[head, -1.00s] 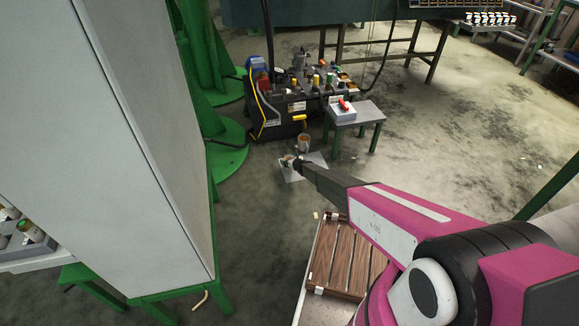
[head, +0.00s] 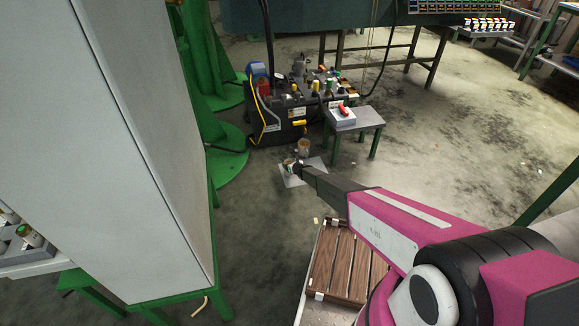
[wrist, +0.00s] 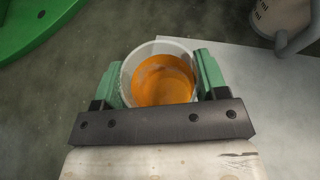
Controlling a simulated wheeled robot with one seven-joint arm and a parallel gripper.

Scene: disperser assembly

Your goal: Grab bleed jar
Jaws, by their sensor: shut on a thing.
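The bleed jar (wrist: 160,82) is a pale, see-through round cup with orange fluid in it. In the wrist view it sits upright between the two green fingers of my gripper (wrist: 160,85), which are shut on its sides. In the head view my gripper (head: 290,165) is small and low, over a light sheet on the floor, with the jar mostly hidden at its tip. I cannot tell whether the jar touches the sheet.
A second cup or jug (head: 303,147) stands just behind; its handle shows in the wrist view (wrist: 285,20). The light sheet (head: 315,165) lies below. A black machine (head: 275,125), a small grey table (head: 357,118) and a green column base (head: 228,160) stand around.

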